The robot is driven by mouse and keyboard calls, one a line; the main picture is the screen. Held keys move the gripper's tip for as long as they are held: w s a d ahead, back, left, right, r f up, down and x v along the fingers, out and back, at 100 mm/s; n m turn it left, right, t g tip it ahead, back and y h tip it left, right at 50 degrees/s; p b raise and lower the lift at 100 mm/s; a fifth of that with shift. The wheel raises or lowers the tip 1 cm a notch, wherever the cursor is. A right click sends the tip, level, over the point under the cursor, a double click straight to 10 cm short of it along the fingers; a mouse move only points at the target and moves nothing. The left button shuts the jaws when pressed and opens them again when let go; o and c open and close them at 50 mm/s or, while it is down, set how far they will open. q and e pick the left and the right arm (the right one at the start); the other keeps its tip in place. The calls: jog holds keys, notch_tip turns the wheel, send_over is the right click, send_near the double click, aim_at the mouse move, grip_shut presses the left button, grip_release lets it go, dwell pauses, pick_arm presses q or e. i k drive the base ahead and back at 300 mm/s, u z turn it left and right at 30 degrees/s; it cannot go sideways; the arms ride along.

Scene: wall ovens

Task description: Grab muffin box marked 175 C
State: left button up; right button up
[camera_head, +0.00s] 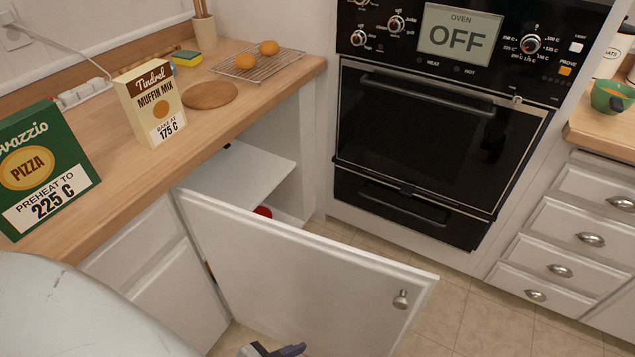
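The muffin mix box (151,103) is cream with a brown top band and reads "BAKE AT 175 C". It stands upright on the left wooden counter, with no gripper touching it. Part of what looks like my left gripper (273,350) shows at the bottom edge, low by the open cabinet door and well away from the box. Most of it is cut off, so its opening is unclear. My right gripper is not in view.
A green pizza box (41,171) marked 225 C stands left of the muffin box. A round wooden board (210,95) and a wire rack (257,66) with two buns lie behind. The cabinet door (300,270) stands open below the counter. The oven display (460,36) reads OFF.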

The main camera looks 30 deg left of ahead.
aim_at(148, 94)
jog(key=u, duration=1)
jog(key=k, duration=0.2)
jog(key=u, duration=0.15)
jog(key=i, duration=0.25)
jog(key=z, duration=0.1)
